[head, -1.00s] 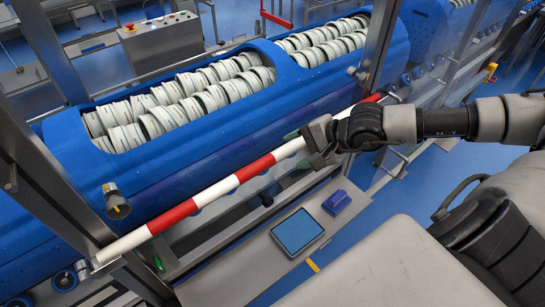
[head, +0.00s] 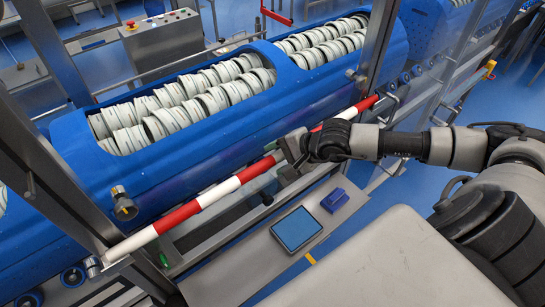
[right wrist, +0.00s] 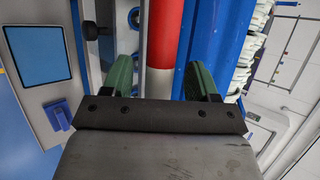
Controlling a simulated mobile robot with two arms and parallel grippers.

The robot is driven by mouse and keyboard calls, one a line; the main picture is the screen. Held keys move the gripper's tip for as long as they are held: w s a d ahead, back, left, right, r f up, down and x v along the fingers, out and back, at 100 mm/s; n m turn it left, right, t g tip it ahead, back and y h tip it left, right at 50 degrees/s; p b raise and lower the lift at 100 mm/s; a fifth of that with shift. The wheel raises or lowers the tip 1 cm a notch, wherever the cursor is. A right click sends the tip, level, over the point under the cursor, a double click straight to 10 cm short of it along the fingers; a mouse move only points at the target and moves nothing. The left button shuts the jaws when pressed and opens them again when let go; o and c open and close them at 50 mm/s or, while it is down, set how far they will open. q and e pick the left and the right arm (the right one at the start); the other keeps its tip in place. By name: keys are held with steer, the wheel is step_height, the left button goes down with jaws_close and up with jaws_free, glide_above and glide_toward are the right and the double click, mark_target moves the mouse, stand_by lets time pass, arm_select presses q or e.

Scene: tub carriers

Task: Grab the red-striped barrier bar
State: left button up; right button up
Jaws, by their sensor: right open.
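The red-striped barrier bar (head: 218,192) runs slantwise across the front of the blue machine, from the lower left to the upper right. It has red and white bands. My right gripper (head: 281,159) is over the middle of the bar and hides a short stretch of it. In the right wrist view the bar (right wrist: 165,35) passes between the two green fingers of the gripper (right wrist: 161,78), with a gap on each side. The fingers are open and do not visibly touch it. My left gripper is not in view.
A blue machine (head: 160,165) with rows of white rings lies behind the bar. A steel post (head: 376,45) stands near the bar's right end. Below the bar, a grey ledge holds a blue-screened tablet (head: 297,229) and a small blue block (head: 334,200).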

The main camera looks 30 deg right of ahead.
jaws_close()
steer(key=shift+r, duration=0.2)
stand_by(0.3)
